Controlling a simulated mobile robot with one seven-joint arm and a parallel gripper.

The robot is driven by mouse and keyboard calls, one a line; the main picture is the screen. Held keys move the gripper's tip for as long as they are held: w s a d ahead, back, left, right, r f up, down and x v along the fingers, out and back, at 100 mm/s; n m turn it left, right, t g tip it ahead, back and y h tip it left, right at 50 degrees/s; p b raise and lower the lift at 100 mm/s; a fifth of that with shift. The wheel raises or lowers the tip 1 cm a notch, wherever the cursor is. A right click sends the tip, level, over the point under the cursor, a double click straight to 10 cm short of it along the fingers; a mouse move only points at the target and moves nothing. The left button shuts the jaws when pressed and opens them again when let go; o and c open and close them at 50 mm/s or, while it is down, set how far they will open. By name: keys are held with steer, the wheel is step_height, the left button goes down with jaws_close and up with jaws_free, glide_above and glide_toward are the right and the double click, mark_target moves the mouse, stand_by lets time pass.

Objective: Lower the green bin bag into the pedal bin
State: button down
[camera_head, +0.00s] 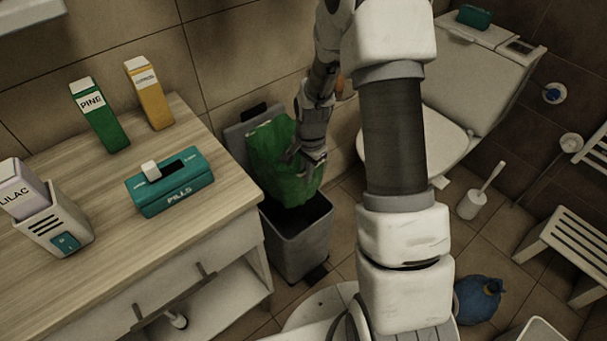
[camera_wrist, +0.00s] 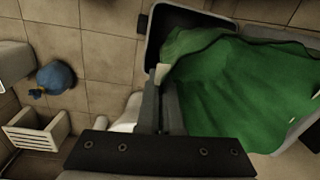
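The green bin bag (camera_head: 284,160) hangs from my gripper (camera_head: 308,158) above the grey pedal bin (camera_head: 298,245). Its lower end is at the bin's dark opening, and I cannot tell how far inside it reaches. The bin's lid stands up behind the bag. In the wrist view the green bag (camera_wrist: 240,85) fills the right side and overlaps the opening of the bin (camera_wrist: 152,38). My gripper's fingers (camera_wrist: 162,85) look closed together at the bag's edge, with the bag's rim pinched at the tips.
A wooden counter (camera_head: 235,184) with a teal pills box (camera_head: 170,182) and cartons stands left of the bin. A toilet (camera_head: 450,140) is to the right. A blue tied bag (camera_head: 478,300) lies on the floor, near a slatted stool (camera_head: 570,240).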

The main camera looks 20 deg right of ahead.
mark_target(307, 186)
steer(key=shift+f+b, duration=1.9)
steer(key=shift+f, duration=0.95)
steer(key=shift+f+b, duration=2.9)
steer(key=shift+f, duration=1.2)
step_height(307, 186, down, 10)
steer(key=c, duration=1.5)
jaws_free()
steer(key=shift+f, duration=0.1)
steer(key=shift+c, duration=0.2)
